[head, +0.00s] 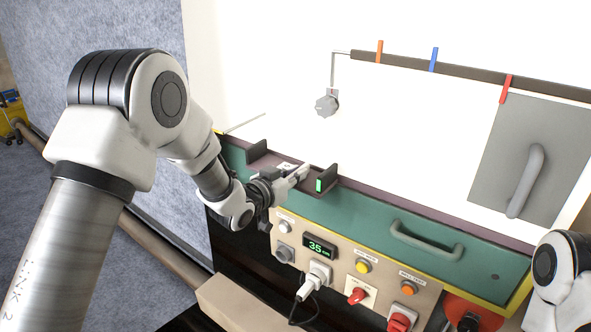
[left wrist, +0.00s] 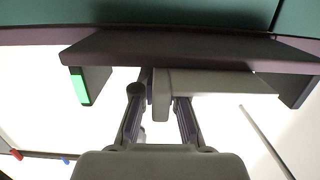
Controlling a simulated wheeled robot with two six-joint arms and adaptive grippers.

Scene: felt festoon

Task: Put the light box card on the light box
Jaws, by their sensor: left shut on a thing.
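The light box (head: 400,140) is the large bright white panel at the back in the head view. My left gripper (head: 302,174) is at the narrow dark ledge below it, between two dark brackets. In the left wrist view my left gripper (left wrist: 160,108) is shut on the tab of a flat pale grey piece (left wrist: 215,83). This piece looks to be the light box card, lying along the ledge between the brackets; its far side is hidden. I cannot tell whether it touches the ledge. My right gripper is out of view; only part of that arm shows at right.
A grey panel with a handle (head: 488,150) is against the light box at right. Orange, blue and red clips sit along the dark top rail (head: 460,72). One bracket (head: 323,180) has a green light. A green drawer (head: 370,222) and a control panel (head: 340,262) are below.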

